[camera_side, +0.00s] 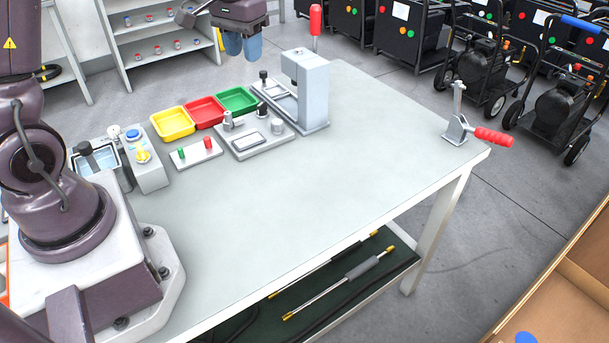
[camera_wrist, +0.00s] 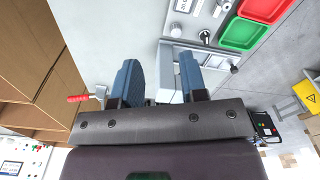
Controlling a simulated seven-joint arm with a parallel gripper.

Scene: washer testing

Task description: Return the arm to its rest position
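My gripper (camera_side: 243,46) has blue fingers and hangs at the top of the side view, above the back of the table, behind the green tray. In the wrist view the two fingers of my gripper (camera_wrist: 160,82) stand apart, with nothing held between them. The grey press-like fixture (camera_wrist: 170,70) shows beyond the gap. In the side view this fixture (camera_side: 305,90), with a red-handled lever, stands to the right of my gripper. The fingers seem clear of it.
Yellow (camera_side: 173,123), red (camera_side: 205,111) and green (camera_side: 237,100) trays line the table (camera_side: 290,220). A test panel (camera_side: 255,138) and a small plate with red and green knobs (camera_side: 196,152) sit in front. A red-handled clamp (camera_side: 475,132) is at the right corner. The table's middle is clear.

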